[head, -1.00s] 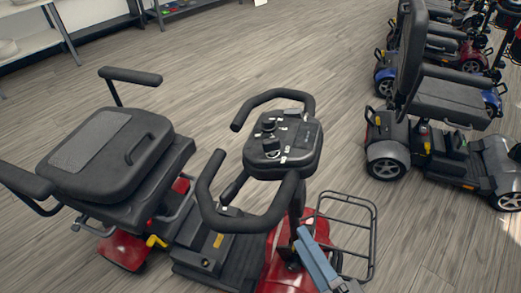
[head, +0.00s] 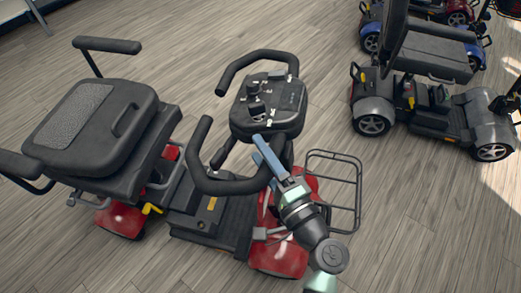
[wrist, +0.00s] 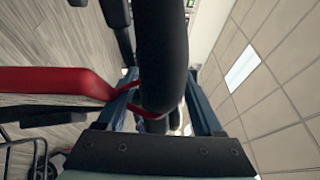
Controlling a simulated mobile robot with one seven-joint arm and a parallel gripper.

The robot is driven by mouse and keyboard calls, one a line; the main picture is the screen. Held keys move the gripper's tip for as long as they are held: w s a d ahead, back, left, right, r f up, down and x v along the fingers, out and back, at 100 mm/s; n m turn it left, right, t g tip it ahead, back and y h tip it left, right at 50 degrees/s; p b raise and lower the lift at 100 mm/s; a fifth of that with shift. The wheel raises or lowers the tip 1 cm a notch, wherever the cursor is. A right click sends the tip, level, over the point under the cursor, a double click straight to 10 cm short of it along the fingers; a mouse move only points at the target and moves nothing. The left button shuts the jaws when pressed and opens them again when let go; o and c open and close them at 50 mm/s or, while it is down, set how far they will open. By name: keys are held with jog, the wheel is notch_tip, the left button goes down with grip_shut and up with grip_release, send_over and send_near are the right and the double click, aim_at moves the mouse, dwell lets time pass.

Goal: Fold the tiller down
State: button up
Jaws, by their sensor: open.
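The tiller (head: 268,105) of the red scooter stands up, with a black control head and a looped black handlebar (head: 243,186). My gripper (head: 262,148) is at the right side of the handlebar, just below the control head. In the wrist view a thick black bar (wrist: 162,50) passes between the two blue fingers of my gripper (wrist: 160,108). The fingers are apart, one on each side of the bar. I cannot tell whether they touch it. The lower tiller is partly hidden behind my arm and the handlebar.
The scooter's black seat (head: 95,125) is at left, with its backrest folded flat. A wire basket (head: 333,190) is at the front, right of my arm. A grey scooter (head: 430,105) stands at upper right, with others behind it. The floor between is clear.

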jog(key=shift+w+a, duration=0.15)
jog(key=shift+w, duration=0.1)
grip_shut()
dwell(1.4)
